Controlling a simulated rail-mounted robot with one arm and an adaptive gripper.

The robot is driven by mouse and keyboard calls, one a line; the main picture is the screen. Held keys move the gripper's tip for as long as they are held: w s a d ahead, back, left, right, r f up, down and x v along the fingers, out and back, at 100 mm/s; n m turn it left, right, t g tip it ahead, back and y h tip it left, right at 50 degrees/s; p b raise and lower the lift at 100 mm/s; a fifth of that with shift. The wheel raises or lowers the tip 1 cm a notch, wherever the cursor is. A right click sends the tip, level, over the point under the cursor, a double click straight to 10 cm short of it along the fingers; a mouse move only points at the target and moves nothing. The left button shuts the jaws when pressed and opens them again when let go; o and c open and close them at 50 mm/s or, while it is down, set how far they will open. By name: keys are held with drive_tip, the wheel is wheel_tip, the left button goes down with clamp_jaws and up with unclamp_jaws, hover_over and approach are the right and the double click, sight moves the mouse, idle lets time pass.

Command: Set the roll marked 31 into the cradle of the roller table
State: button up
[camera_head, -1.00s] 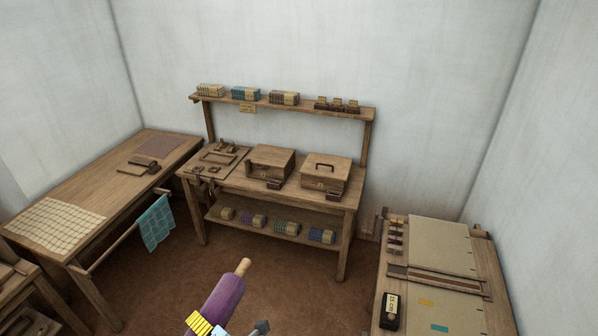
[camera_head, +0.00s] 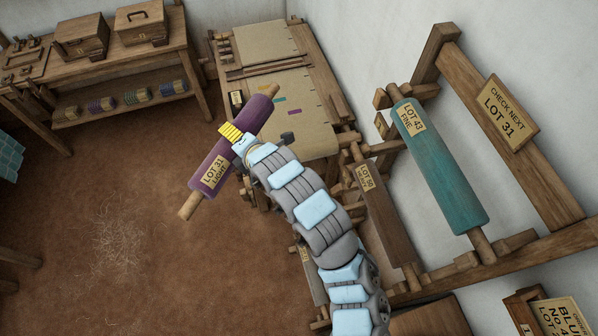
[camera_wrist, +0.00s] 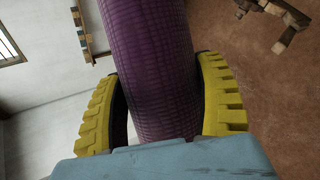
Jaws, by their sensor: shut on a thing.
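The purple roll (camera_head: 208,181) is tagged "LOT 31 LIGHT" and has pale wooden ends. My gripper (camera_head: 234,134) is shut around its middle and holds it tilted above the floor. In the wrist view the purple roll (camera_wrist: 160,60) passes between the two yellow fingers of my gripper (camera_wrist: 160,95). A table with beige sheets (camera_head: 262,46) stands behind the roll's upper end, with wooden blocks and bars along its edges. It may be the roller table; I cannot clearly make out its cradle, partly hidden by the roll and arm.
A rack at the right holds a teal roll (camera_head: 436,165) tagged "LOT 43 FINE" and a brown roll (camera_head: 383,215) tagged 30. A sign (camera_head: 508,113) reads "CHECK NEXT LOT 31". A bench with boxes (camera_head: 82,38) stands at the upper left.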

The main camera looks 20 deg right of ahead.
sight(274, 86)
drive_tip(key=shift+m+h, duration=0.8)
drive_tip(key=w+d+b, duration=0.1)
drive_tip(key=w+d, duration=0.4)
drive_tip(key=w+d+b, duration=0.2)
drive_tip(key=w+d, duration=0.3)
drive_tip(key=shift+w+r, duration=0.1)
drive_tip(key=shift+w, duration=0.2)
drive_tip(key=shift+m+h, duration=0.8)
drive_tip(key=w+d, duration=0.1)
drive_tip(key=w+d+f+b, duration=0.1)
drive_tip(key=w+d, duration=0.1)
drive_tip(key=w+d+f+b, duration=0.1)
drive_tip(key=w+d, duration=0.1)
drive_tip(key=shift+w+d, duration=0.15)
drive_tip(key=shift+w, duration=0.1)
drive_tip(key=w+d+f+m+h+b, duration=0.2)
drive_tip(key=w+f, duration=0.2)
drive_tip(key=f, duration=0.4)
drive_tip(key=w+d+f+m+h+b, duration=0.3)
drive_tip(key=f, duration=0.6)
drive_tip(key=shift+w+d+g+b, duration=0.25)
drive_tip(key=shift+w+g+b, duration=0.05)
drive_tip(key=shift+w+g, duration=0.1)
drive_tip(key=shift+a+f, duration=0.15)
drive_tip(key=shift+f, duration=0.15)
drive_tip(key=shift+a+f, duration=0.1)
drive_tip(key=shift+f, duration=0.05)
